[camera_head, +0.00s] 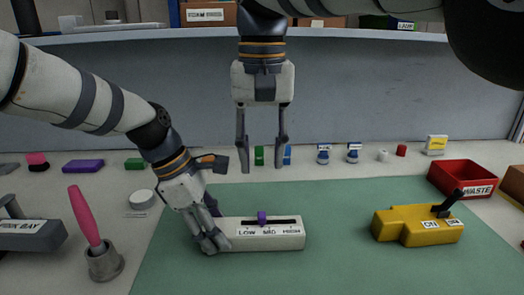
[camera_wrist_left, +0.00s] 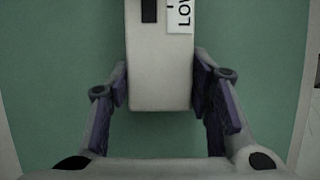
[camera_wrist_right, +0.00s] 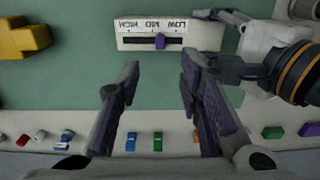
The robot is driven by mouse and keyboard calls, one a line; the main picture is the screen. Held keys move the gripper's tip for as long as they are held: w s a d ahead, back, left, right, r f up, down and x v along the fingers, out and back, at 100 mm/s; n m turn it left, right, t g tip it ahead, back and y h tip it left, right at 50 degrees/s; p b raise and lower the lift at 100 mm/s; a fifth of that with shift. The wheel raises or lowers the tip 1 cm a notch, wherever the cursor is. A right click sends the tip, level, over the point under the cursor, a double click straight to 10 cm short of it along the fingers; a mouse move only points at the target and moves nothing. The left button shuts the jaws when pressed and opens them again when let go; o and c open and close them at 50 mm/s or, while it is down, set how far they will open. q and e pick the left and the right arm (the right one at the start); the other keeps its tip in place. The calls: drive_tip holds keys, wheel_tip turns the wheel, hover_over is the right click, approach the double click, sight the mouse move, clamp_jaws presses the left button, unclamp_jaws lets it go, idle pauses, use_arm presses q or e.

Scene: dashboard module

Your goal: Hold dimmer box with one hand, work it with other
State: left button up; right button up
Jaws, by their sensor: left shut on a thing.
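The dimmer box (camera_head: 290,242) is a long white box on the green mat, marked LOW, MID and HIGH, with a dark slot along its top. Its purple slider (camera_head: 262,218) stands near the middle of the slot, by MID. My left gripper (camera_head: 212,238) is shut on the box's left, LOW end; the left wrist view (camera_wrist_left: 160,95) shows a finger on each side of it. My right gripper (camera_head: 263,165) is open and empty, pointing down above and behind the box. The right wrist view shows the slider (camera_wrist_right: 160,41) beyond its parted fingers (camera_wrist_right: 155,85).
A yellow switch block (camera_head: 405,226) with a dark lever stands right on the mat (camera_head: 340,270). A red WASTE bin (camera_head: 462,180) is at the far right. A pink-handled tool in a grey cup (camera_head: 104,262) stands left. Several small parts line the back.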

drive_tip(key=shift+d, duration=0.1)
drive_tip(key=c, duration=0.4)
drive_tip(key=d+m, duration=0.2)
drive_tip(key=m, duration=0.1)
drive_tip(key=d+m+y, duration=0.1)
drive_tip(key=d+m, duration=0.1)
drive_tip(key=d+m+y, duration=0.1)
drive_tip(key=d+m, duration=0.1)
drive_tip(key=m, duration=0.1)
drive_tip(key=shift+w+d+f+m, duration=0.3)
drive_tip(key=shift+w+d+f, duration=0.05)
drive_tip(key=shift+f, duration=0.05)
clamp_jaws()
drive_tip(key=m+y, duration=0.2)
drive_tip(key=m, duration=0.7)
approach(277, 224)
drive_tip(key=f, duration=0.2)
drive_tip(key=d+f, duration=0.2)
drive_tip(key=f, duration=0.1)
drive_tip(key=shift+s+d+f, duration=0.1)
drive_tip(key=shift+s+f, duration=0.05)
drive_tip(key=shift+f, duration=0.2)
drive_tip(key=a, duration=0.3)
drive_tip(key=shift+a+f, duration=0.1)
drive_tip(key=shift+a, duration=0.45)
